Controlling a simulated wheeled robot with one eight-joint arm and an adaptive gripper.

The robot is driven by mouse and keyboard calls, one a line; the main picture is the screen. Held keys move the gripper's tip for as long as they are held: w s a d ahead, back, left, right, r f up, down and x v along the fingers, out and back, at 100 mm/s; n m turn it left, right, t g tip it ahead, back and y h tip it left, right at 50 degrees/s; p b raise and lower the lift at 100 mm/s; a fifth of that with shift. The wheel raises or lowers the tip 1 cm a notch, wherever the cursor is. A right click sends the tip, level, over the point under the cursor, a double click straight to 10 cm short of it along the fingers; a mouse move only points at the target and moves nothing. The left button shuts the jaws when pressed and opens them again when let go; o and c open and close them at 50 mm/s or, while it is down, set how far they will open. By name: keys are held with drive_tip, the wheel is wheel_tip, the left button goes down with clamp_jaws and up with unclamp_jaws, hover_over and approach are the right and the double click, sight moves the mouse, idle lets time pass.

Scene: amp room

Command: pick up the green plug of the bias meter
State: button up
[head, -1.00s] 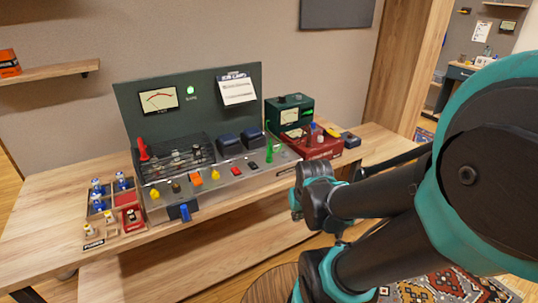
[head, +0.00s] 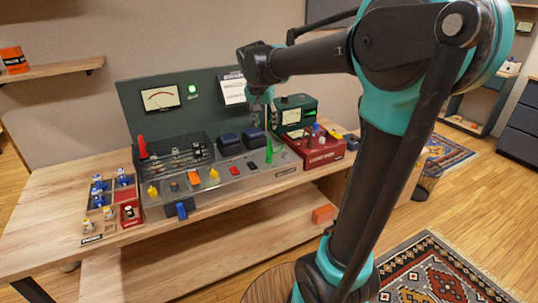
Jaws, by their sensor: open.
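The green plug (head: 269,152) stands upright on the sloping metal front of the amp chassis (head: 225,186), towards its right end. The dark green bias meter (head: 292,116) with a lit dial stands behind and to the right of it. My gripper (head: 262,121) hangs from the raised arm, pointing down, above and apart from the plug. It is open and looks empty; its fingers are small and dark against the green back panel. A smaller green piece (head: 308,131) shows by the red box.
Dark blue transformer blocks (head: 229,143) sit left of the plug. Tubes stand in a wire cage farther left. A red box (head: 319,152) with several knobs is to the right.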

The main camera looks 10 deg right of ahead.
approach(269, 148)
drive_tip(key=x, duration=0.5)
drive_tip(key=shift+x, duration=2.9)
clamp_jaws()
